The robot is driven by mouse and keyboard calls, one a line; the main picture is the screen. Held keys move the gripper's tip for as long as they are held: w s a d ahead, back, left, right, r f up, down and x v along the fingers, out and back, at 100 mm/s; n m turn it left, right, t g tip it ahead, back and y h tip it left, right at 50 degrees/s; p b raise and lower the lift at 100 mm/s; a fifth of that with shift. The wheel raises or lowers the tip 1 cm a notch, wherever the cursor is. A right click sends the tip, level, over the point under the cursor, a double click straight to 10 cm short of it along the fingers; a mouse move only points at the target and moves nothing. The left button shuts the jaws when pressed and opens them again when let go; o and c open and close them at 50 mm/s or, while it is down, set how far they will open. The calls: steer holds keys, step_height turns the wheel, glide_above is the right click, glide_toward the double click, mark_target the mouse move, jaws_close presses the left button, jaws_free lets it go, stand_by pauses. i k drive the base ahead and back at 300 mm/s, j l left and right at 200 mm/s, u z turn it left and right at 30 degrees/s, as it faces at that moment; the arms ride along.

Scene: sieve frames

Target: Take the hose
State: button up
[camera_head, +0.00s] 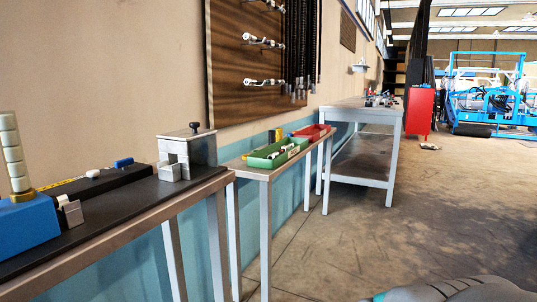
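I cannot make out a hose for certain. Several dark strands (301,40) hang at the right end of the brown wall board (235,60); they could be hoses or chains, and I cannot tell which. Their lower ends have grey metal-looking pieces. A grey rounded part with a teal edge shows at the bottom right and looks like part of my own arm. My gripper's fingers are not in view.
A dark-topped bench (110,205) fills the left front, with a blue block (28,232) and a metal block (186,148). Green (276,153) and red (312,131) trays lie on the middle table. A grey table (362,106) stands farther back. Floor on the right is open.

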mark_target(284, 149)
steer(key=i+z, duration=0.2)
steer(key=i, duration=1.1)
